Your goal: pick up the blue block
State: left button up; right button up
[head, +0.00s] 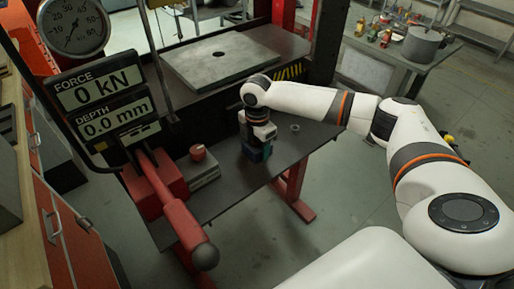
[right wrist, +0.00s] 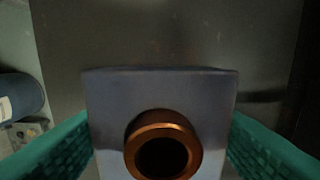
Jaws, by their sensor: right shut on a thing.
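My right gripper (head: 257,153) points down at the dark steel table (head: 235,196), near the table's right part. In the right wrist view, its two teal finger pads stand on either side of a squared block (right wrist: 110,100) and are shut on it. The block's top looks grey-blue, with a copper-coloured ring around a dark hole. In the head view the gripper hides most of the block, and only a dark blue patch shows low at the fingers. I cannot tell whether the block rests on the table or is just above it. My left gripper is not in view.
A red lever with a black knob (head: 205,256) juts out at the front left. A grey box (head: 202,171) with a small red cup (head: 197,153) stands left of the gripper. A thick metal plate (head: 222,60) lies behind. A display (head: 103,103) stands at left.

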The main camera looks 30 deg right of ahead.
jog(key=shift+c, duration=1.4)
jog(key=shift+w+r, duration=0.1)
jog(key=shift+w, duration=0.05)
grip_shut()
